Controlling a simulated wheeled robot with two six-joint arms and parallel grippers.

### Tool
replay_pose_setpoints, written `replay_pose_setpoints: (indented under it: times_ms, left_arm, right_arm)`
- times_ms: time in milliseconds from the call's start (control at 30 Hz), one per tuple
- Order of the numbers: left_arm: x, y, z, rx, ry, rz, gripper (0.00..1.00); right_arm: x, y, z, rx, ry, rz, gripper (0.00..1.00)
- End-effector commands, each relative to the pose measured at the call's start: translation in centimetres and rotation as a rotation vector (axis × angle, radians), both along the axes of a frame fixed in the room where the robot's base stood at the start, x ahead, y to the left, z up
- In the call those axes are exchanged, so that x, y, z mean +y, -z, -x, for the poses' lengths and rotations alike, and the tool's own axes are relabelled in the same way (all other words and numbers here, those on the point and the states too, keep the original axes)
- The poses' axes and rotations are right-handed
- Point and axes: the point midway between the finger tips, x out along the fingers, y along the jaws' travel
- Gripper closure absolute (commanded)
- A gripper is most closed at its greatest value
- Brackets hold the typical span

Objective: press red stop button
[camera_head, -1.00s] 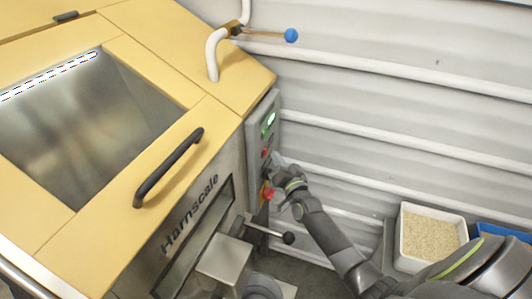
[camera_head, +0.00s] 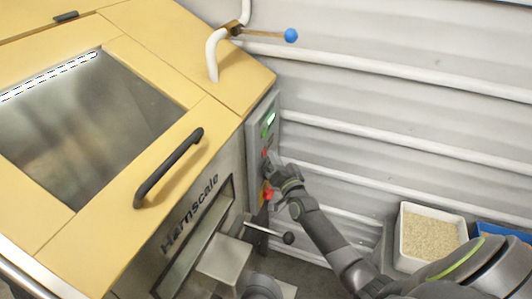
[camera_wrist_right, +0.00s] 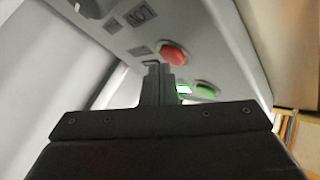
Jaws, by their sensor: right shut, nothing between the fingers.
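The red stop button (camera_wrist_right: 174,53) is a round red cap on the grey control panel (camera_wrist_right: 225,45) in the right wrist view. In the head view a small red button (camera_head: 265,153) shows on the panel (camera_head: 262,130), just above my right gripper (camera_head: 270,166). My right gripper also shows in the wrist view (camera_wrist_right: 154,70); its fingers are shut and empty, with the tips beside the red button in the picture. I cannot tell whether they touch the panel.
A green button (camera_wrist_right: 206,90) sits beside the red one. Lower on the panel is a red knob on yellow (camera_head: 267,194). A lever with a black ball (camera_head: 288,238) sticks out below. A white bin of grain (camera_head: 430,236) stands at right, by the ribbed wall (camera_head: 400,100).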

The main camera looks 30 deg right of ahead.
Motion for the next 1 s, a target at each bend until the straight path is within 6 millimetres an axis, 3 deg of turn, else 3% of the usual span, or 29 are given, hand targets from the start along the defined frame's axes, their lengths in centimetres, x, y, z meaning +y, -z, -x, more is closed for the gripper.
replay_pose_setpoints:
  times_ms: [1000]
  left_arm:
    - [-0.02, -0.03, 0.03, 0.0, 0.0, 0.0, 0.64]
  right_arm:
    - [0.56, -0.02, -0.66, 0.0, 0.0, 0.0, 1.0]
